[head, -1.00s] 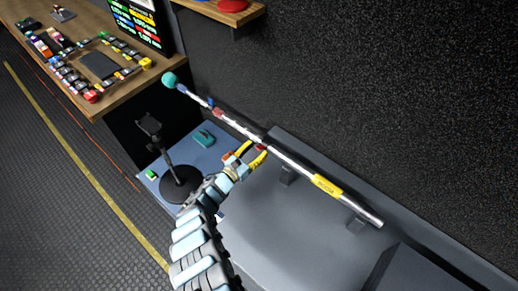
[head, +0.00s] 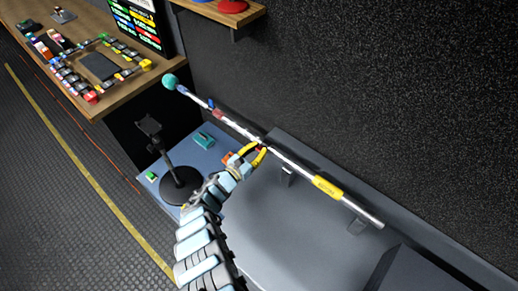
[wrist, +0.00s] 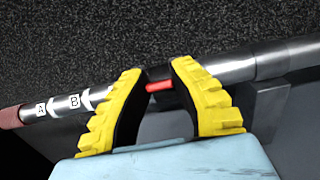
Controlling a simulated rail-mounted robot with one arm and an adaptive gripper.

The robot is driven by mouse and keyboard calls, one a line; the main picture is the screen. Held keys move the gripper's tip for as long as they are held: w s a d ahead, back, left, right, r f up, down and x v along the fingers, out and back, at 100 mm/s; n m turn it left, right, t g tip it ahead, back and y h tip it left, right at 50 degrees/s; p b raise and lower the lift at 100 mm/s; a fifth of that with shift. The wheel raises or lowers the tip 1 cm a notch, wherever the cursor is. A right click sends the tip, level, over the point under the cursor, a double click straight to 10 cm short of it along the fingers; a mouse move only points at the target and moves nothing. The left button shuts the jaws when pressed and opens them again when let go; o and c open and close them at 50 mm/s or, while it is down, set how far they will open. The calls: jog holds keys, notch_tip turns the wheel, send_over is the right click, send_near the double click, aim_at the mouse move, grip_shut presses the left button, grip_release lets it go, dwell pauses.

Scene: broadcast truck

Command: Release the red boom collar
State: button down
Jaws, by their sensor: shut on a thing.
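The boom pole (head: 296,167) is a silver tube running diagonally along the back wall, with a teal ball at its upper left end and a yellow labelled band (head: 328,187). My gripper (head: 256,150) is at the middle of the pole. In the wrist view, my gripper's yellow-padded fingers (wrist: 158,82) are shut on the red boom collar (wrist: 160,86), of which a short red strip shows between dark parts. The fingers hide the rest of it. Marks A and B show on the pole (wrist: 113,95) to the left of the fingers.
Dark brackets (head: 288,176) support the pole over a grey surface. A wooden desk (head: 120,92) with control panels is at upper left.

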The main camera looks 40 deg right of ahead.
jog(key=shift+f+b, duration=0.25)
jog(key=shift+b, duration=0.1)
jog(key=shift+a+f+h+b, duration=0.1)
jog(key=shift+f+h+b, duration=0.25)
jog(key=shift+b, duration=0.45)
jog(key=shift+h+b, duration=0.25)
jog(key=shift+b, duration=0.4)
jog(key=shift+r, duration=0.25)
jog(key=c, duration=0.9)
grip_release()
jog(key=shift+s+a+f, duration=0.25)
jog(key=shift+a, duration=1.75)
jog(key=shift+s+a+f, duration=0.2)
jog(key=shift+s+a, duration=0.05)
jog(key=shift+a, duration=1.7)
jog(key=shift+s+a+f, duration=0.25)
jog(key=shift+a, duration=1.75)
